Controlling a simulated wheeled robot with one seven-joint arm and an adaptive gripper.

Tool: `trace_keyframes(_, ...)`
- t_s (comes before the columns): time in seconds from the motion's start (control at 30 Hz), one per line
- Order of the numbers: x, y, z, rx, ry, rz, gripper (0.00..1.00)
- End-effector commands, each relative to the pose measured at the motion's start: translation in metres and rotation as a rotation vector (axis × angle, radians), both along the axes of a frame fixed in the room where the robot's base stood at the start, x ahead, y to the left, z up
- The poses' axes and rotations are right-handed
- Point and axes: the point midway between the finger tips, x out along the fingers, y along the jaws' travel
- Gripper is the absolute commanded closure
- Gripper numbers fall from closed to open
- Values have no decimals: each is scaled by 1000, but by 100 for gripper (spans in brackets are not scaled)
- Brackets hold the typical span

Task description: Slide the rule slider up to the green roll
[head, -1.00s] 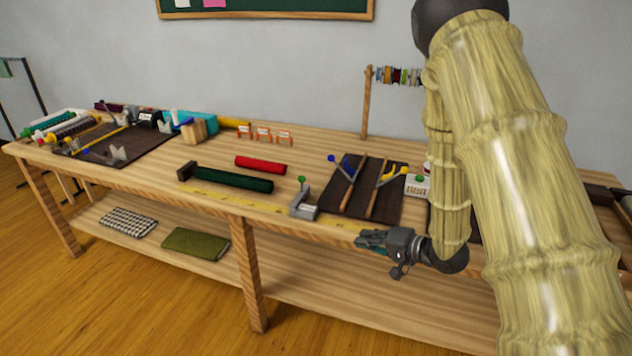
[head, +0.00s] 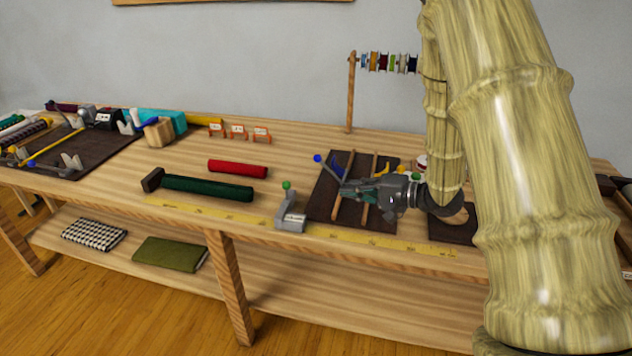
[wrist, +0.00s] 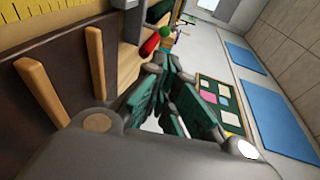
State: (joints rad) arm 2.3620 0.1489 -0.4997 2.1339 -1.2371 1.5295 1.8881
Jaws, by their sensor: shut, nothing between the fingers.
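The rule slider (head: 290,219) is a grey block with an upright plate and a green knob, standing on the yellow rule (head: 213,211) along the table's front edge. The green roll (head: 208,187) lies to its left, a little farther back, with a dark block at its left end. A gap shows between the roll's right end and the slider. My gripper (head: 349,190) is shut and empty, above the dark mat to the right of the slider and apart from it. Its teal fingers (wrist: 165,82) also show in the wrist view.
A red roll (head: 238,169) lies behind the green roll. The dark mat (head: 325,207) under my gripper holds wooden sticks and blue-tipped pliers. A spool post (head: 351,92) stands behind.

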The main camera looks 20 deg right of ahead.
Motion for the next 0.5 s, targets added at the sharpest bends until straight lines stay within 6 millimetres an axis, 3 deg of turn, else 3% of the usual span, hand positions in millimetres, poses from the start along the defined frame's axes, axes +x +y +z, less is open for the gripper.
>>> trace_keyframes(0.5, 58, 65, -15, -2, 0, 19, 100)
